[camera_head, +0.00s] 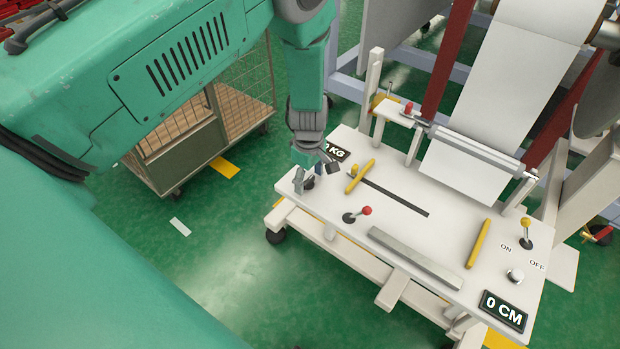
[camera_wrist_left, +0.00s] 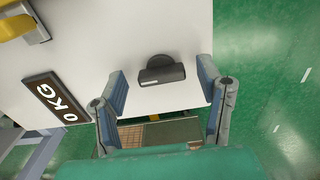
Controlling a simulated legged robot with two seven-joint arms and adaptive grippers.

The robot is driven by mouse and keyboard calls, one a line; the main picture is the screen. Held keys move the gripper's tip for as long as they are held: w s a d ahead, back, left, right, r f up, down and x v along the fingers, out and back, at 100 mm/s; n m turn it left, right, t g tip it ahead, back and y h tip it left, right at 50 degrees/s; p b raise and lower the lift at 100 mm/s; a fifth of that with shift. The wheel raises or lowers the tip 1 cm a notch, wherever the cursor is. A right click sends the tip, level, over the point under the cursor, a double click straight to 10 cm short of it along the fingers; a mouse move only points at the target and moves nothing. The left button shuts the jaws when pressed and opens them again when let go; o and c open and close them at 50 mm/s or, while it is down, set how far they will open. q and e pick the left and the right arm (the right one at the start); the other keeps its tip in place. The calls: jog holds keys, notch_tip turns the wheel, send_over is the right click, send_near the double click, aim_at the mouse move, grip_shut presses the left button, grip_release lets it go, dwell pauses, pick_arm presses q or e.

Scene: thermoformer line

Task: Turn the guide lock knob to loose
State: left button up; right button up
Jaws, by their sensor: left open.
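A dark knob with a raised bar grip (camera_wrist_left: 160,70) sits on the white table top in the left wrist view. No label on it shows, so I cannot tell its loose or tight mark. In the head view the knob (camera_head: 308,184) is partly hidden by my gripper. My left gripper (camera_head: 314,179) points down over this corner of the table. In the left wrist view its two blue-padded fingers (camera_wrist_left: 162,92) are spread wide, one on each side of the knob and apart from it. Nothing is between the pads that they touch. My right gripper is not in view.
A "0 KG" plate (camera_wrist_left: 54,99) lies beside the knob. A red-tipped lever (camera_head: 366,210), yellow guide bars (camera_head: 360,176) and a grey bar (camera_head: 414,256) are on the table (camera_head: 440,235). A wire cart (camera_head: 190,150) stands behind.

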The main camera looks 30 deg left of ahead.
aim_at(309, 179)
pick_arm(q)
notch_tip(309, 179, up, 12)
jog(key=shift+f, duration=0.25)
jog(key=shift+w, duration=0.1)
dwell(0.4)
jog(key=s+a+f+m+y, duration=0.1)
jog(key=s+f+m, duration=0.5)
jog(key=s, duration=0.4)
jog(key=s+a+f+m+y, duration=0.1)
jog(key=s+a+f+m, duration=0.15)
jog(key=s+f, duration=0.6)
jog(key=s+d+r+m+h, duration=0.1)
jog(key=s+d+m, duration=0.25)
jog(key=s, duration=0.45)
jog(key=s+d+m+h, duration=0.1)
jog(key=s+d+m, duration=0.1)
jog(key=s+m, duration=0.4)
notch_tip(309, 179, down, 10)
jog(key=w+d+b, duration=0.1)
jog(key=w+b, duration=0.1)
jog(key=b, duration=0.8)
jog(key=shift+t, duration=0.3)
